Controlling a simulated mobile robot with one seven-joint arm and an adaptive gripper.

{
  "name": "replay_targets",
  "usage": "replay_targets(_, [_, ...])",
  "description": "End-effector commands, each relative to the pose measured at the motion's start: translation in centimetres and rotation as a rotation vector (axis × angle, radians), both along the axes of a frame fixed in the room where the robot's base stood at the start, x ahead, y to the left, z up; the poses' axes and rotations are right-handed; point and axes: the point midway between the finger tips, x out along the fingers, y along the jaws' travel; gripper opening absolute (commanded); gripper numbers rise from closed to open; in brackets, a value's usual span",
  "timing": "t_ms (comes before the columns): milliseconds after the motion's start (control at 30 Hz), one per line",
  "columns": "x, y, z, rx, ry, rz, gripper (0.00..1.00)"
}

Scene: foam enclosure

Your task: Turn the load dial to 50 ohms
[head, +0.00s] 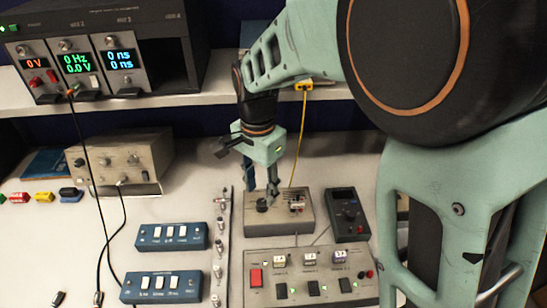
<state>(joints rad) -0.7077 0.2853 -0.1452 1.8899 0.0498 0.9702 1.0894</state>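A beige-grey box (279,222) stands on the white bench in the middle of the head view. A dark round dial (262,207) is on the left of its top; this looks like the load dial, but its markings are too small to read. My gripper (260,190) points down over the left part of this box, close to the dial. Its two fingers look apart, one to the left and one nearer the dial. I cannot tell whether a finger touches the dial. Nothing is seen held.
A grey panel (300,262) with a red switch lies in front of the box. A dark handheld device (347,212) is on its right. Two blue switch boxes (172,236) and a metal rail (219,245) are on the left. A yellow cable (300,145) hangs behind.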

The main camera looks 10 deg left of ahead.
Motion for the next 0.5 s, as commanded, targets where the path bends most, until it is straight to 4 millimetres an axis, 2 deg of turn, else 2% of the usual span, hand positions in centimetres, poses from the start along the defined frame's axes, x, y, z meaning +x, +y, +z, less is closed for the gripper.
replay_targets(100, [-0.1,-0.1,-2.1,-0.003,0.003,0.0,0.38])
replay_targets(200, [0.0,0.0,-3.1,-0.002,0.001,0.0,0.38])
replay_targets(500, [0.0,0.0,-4.1,0.0,0.0,0.0,0.38])
